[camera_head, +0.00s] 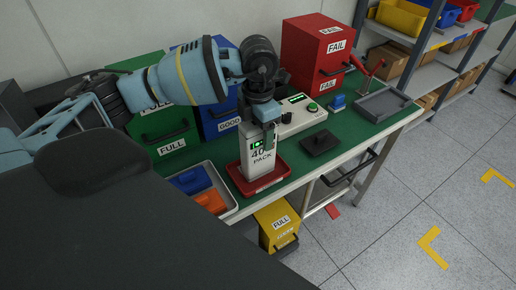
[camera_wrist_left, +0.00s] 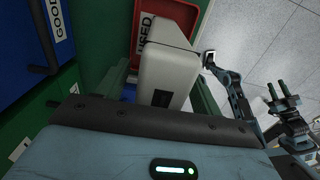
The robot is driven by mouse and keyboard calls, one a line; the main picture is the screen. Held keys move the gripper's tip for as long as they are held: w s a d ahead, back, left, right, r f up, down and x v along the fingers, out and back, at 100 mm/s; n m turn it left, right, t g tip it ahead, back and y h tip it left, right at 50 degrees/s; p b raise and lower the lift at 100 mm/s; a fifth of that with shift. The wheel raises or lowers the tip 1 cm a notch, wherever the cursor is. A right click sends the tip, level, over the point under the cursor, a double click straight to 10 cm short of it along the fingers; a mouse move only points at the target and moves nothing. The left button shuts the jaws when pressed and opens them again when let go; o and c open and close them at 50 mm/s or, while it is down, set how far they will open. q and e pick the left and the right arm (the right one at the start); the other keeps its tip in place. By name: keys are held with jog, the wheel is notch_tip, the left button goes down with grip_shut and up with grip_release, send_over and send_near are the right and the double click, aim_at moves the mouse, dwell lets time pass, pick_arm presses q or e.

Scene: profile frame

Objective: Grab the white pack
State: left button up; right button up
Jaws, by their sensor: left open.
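The white pack (camera_head: 258,162), labelled PACK, stands upright on a red tray (camera_head: 265,184) at the bench's front edge. My left gripper (camera_head: 257,132) is above it, pointing down, with its fingers around the pack's upper part. In the left wrist view the white pack (camera_wrist_left: 167,58) lies between the two green fingers of the left gripper (camera_wrist_left: 163,88), with a gap visible at the sides. The red tray (camera_wrist_left: 150,28) shows beyond it. My right gripper (camera_wrist_left: 279,92) is small at the right of the wrist view, fingers apart and empty, away from the pack.
Green FULL and blue GOOD boxes (camera_head: 220,122) and a red FAIL box (camera_head: 312,55) stand behind. A grey tray (camera_head: 207,170) with blue and orange items is left of the pack. A tester (camera_head: 300,116) and a black block (camera_head: 320,142) stand right.

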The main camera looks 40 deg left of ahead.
pick_arm(q)
grip_shut()
dwell(0.4)
jog(key=shift+r, duration=0.1)
jog(key=shift+r, duration=0.2)
notch_tip(320, 180, up, 3)
jog(key=shift+w+r, duration=0.1)
jog(key=shift+r, duration=0.05)
jog(key=s+d+r, duration=0.1)
jog(key=s+d, duration=0.8)
jog(key=s, duration=0.4)
jog(key=shift+d, duration=0.2)
jog(key=shift+r, duration=0.1)
